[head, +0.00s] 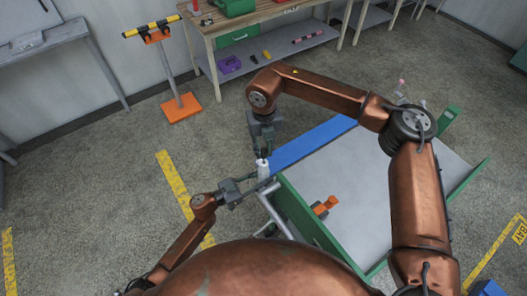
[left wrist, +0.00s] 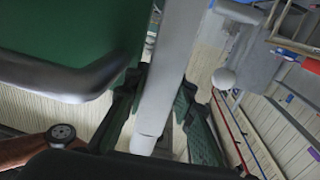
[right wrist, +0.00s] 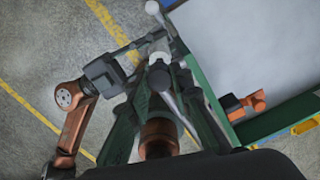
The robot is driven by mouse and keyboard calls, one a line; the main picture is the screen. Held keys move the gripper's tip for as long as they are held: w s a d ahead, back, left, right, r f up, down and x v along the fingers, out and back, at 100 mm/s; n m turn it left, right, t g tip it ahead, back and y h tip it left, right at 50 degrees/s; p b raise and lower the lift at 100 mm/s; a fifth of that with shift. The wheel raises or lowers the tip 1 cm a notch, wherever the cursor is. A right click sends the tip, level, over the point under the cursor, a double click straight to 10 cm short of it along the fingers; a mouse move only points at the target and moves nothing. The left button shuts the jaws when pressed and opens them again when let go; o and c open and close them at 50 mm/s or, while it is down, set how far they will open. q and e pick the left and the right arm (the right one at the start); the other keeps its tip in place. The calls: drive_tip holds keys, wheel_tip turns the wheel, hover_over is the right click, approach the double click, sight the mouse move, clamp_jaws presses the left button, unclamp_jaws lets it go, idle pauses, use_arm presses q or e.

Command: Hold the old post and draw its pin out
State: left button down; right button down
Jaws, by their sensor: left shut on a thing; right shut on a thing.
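The old post (head: 264,172) is a pale upright tube at the near left corner of the green cart. In the left wrist view the post (left wrist: 168,60) runs between the fingers of my left gripper (left wrist: 162,88). My left gripper (head: 258,183) is shut on it from the left, below its top. My right gripper (head: 263,154) reaches down from above and is shut at the post's top, where the pin is. In the right wrist view a pale tip (right wrist: 160,58) shows between the fingertips of my right gripper (right wrist: 161,66). The pin itself is mostly hidden by the fingers.
The green cart (head: 312,232) with a grey top stands right of the post, with an orange fitting (head: 325,206) at its near side. A workbench (head: 275,22) and an orange-based stand (head: 179,108) are farther back. The floor left of the post is clear.

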sight(264, 151)
drive_tip(key=shift+r, duration=1.5)
drive_tip(key=shift+r, duration=1.45)
use_arm(q)
drive_tip(key=c, duration=1.5)
unclamp_jaws()
drive_tip(key=shift+c, duration=0.2)
drive_tip(key=v, duration=1.2)
